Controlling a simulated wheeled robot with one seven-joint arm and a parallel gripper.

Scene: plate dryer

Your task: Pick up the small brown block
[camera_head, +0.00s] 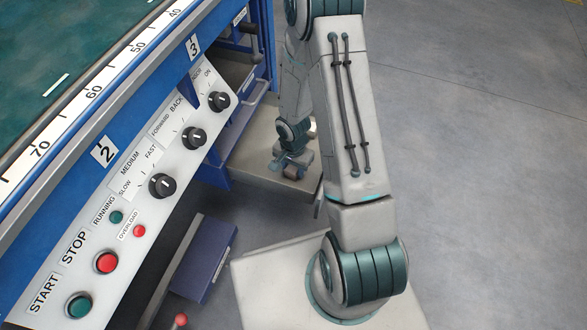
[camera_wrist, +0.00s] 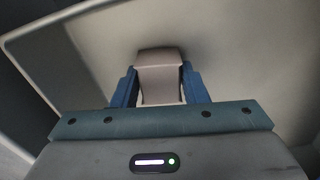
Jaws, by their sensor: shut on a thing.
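The small brown block (camera_wrist: 160,72) sits between the two blue fingers of my gripper (camera_wrist: 160,88) in the wrist view. The fingers touch it on its left and right sides, and its lower end is hidden behind the gripper body. In the head view my gripper (camera_head: 291,162) points down inside the open lower part of the machine, with the block (camera_head: 292,172) small at its tips. Whether the block is clear of the beige surface (camera_head: 262,160) below is hard to tell.
The blue machine with its control panel (camera_head: 135,185), knobs and buttons stands at the left, close to my arm. A purple-grey box (camera_head: 205,262) is below the panel. Open grey floor (camera_head: 490,180) lies to the right.

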